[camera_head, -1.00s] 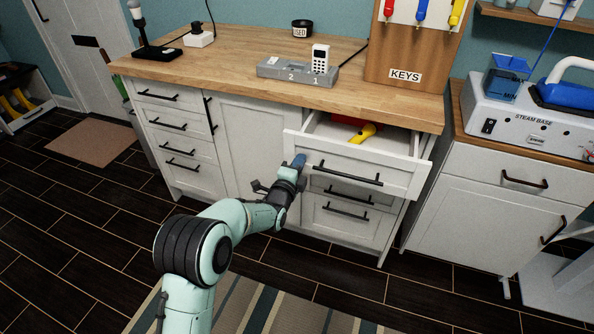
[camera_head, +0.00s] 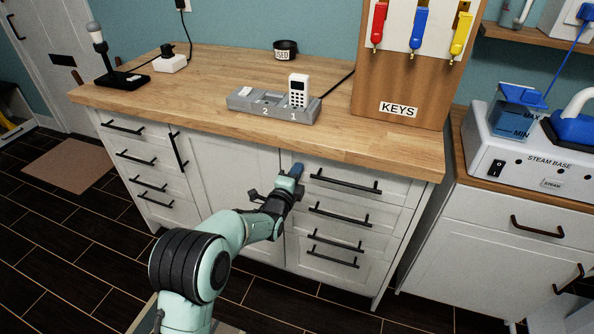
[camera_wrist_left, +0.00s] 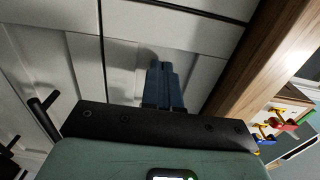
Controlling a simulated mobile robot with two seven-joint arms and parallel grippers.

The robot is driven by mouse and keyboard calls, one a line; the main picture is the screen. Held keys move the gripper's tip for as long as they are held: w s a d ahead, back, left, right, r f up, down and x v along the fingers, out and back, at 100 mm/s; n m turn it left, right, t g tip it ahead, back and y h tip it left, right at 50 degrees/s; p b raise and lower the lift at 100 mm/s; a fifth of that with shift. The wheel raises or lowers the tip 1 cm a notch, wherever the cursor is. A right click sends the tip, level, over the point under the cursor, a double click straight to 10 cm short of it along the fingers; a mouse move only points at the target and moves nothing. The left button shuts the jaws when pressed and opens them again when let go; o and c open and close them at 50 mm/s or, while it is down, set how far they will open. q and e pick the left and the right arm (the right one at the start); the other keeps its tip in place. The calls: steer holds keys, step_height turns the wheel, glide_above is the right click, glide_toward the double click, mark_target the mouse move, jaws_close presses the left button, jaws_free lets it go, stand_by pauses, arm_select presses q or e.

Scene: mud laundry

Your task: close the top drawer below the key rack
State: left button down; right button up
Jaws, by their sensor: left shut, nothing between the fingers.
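The top drawer (camera_head: 353,178) below the key rack (camera_head: 408,60) sits in line with the cabinet front, with no gap visible in the head view. It has a black bar handle (camera_head: 346,181). My left gripper (camera_head: 297,169) is shut and empty, with its blue fingertips at the left end of the drawer front. In the left wrist view the shut fingers (camera_wrist_left: 163,85) are against or very near the white front panel; I cannot tell if they touch. My right gripper is not in view.
The wooden countertop (camera_head: 220,75) overhangs just above the gripper. It holds a grey numbered dock (camera_head: 272,105) with a white keypad device (camera_head: 299,90). More closed drawers with bar handles (camera_head: 339,214) lie below. A steam base (camera_head: 530,160) stands on the right cabinet.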

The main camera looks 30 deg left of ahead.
arm_select(q)
steer(key=shift+w+a+r, duration=0.1)
steer(key=shift+w+r, duration=0.05)
steer(key=shift+r, duration=0.25)
